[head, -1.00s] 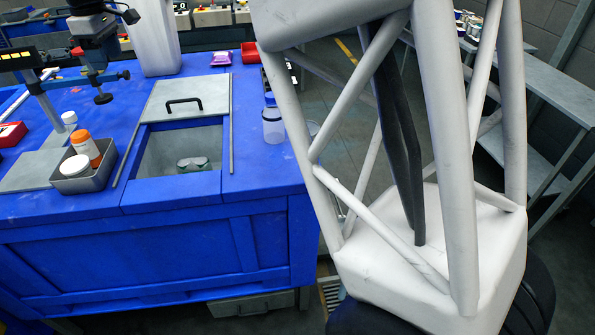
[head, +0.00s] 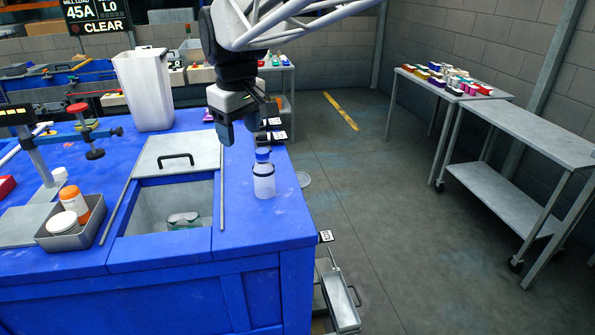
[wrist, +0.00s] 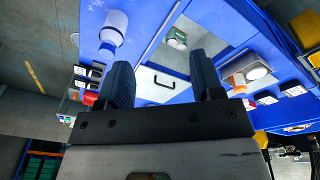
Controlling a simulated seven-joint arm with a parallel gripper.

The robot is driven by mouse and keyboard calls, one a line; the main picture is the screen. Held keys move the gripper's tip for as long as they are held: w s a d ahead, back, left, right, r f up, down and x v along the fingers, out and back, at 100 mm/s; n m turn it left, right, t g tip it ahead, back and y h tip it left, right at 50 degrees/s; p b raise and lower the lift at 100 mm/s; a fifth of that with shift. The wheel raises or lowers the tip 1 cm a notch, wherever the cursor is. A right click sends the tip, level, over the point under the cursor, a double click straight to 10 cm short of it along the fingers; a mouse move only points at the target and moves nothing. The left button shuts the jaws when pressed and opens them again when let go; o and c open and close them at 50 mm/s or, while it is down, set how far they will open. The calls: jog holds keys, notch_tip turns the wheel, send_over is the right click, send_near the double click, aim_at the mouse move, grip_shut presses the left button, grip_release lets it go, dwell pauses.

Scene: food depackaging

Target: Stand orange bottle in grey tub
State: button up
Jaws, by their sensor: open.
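The orange bottle (head: 97,212), with a white band around it, is inside the small grey tub (head: 62,243) at the left of the head view. It looks tilted, its top toward the left; its lower end is hidden by the tub wall. A round white-lidded jar (head: 63,222) sits in the same tub beside it. The bottle also shows at the right of the wrist view (wrist: 239,84). My gripper (head: 238,125) is open and empty, above the back right of the blue bench, well right of the tub. Both fingers (wrist: 160,70) show apart in the wrist view.
A tall white bin (head: 146,90) and a clamp stand (head: 85,130) rise behind.

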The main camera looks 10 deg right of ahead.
jog(key=s+d+f+m, duration=0.2)
jog(key=s+d+f, duration=0.2)
jog(key=s, duration=0.4)
jog(key=s+d+f+m, duration=0.3)
jog(key=s+d+f, duration=0.1)
jog(key=s+d, duration=0.3)
jog(key=s+d+f+m+t, duration=0.1)
jog(key=s+d+f+m, duration=0.2)
jog(key=s+d, duration=0.3)
jog(key=s+f, duration=0.1)
jog(key=s, duration=0.2)
jog(key=shift+s+f, duration=0.25)
jog(key=shift+f, duration=0.05)
